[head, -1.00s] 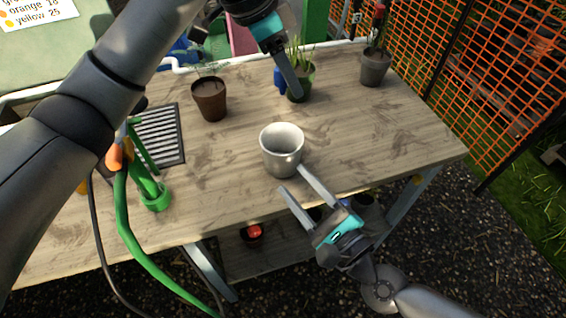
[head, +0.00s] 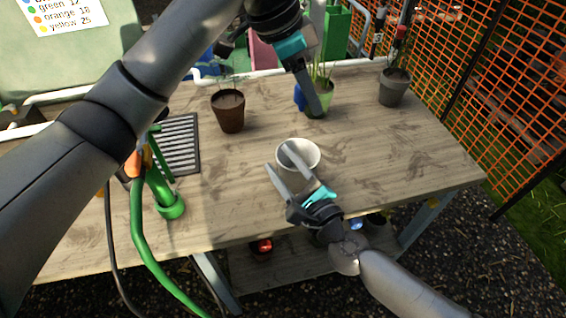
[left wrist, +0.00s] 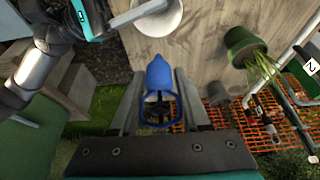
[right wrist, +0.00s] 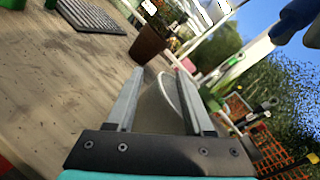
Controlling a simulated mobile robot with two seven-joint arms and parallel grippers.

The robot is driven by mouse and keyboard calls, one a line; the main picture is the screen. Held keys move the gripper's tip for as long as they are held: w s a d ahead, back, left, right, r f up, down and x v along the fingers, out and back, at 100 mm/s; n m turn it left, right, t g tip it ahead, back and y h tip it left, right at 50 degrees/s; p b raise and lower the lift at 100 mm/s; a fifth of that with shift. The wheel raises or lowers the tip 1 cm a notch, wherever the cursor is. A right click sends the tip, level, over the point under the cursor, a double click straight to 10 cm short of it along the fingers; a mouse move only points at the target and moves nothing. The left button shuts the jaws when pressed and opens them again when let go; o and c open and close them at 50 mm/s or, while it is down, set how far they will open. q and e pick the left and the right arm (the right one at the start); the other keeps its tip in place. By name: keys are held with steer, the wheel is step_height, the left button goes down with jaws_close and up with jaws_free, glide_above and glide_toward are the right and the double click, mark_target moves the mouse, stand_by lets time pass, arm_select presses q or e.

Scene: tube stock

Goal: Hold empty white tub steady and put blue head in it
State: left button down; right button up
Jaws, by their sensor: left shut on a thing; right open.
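The white tub (head: 308,152) stands upright near the middle of the table and looks empty. It also shows at the top of the left wrist view (left wrist: 168,20). My right gripper (head: 277,157) is open at the tub's near left side, with one finger overlapping the tub. In the right wrist view the tub (right wrist: 158,108) lies between the spread fingers; contact cannot be told. My left gripper (head: 310,106) is shut on the blue head (left wrist: 160,76), held beyond the tub. The blue head shows partly behind a finger in the head view (head: 299,97).
A brown pot (head: 229,112), a green pot with a plant (head: 325,101) and a grey pot (head: 392,88) stand along the back. A black grate (head: 180,145) and green hose fitting (head: 170,206) are at left. The table right of the tub is clear.

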steer(key=shift+c, duration=0.4)
steer(key=shift+s+f, duration=0.1)
jaws_close()
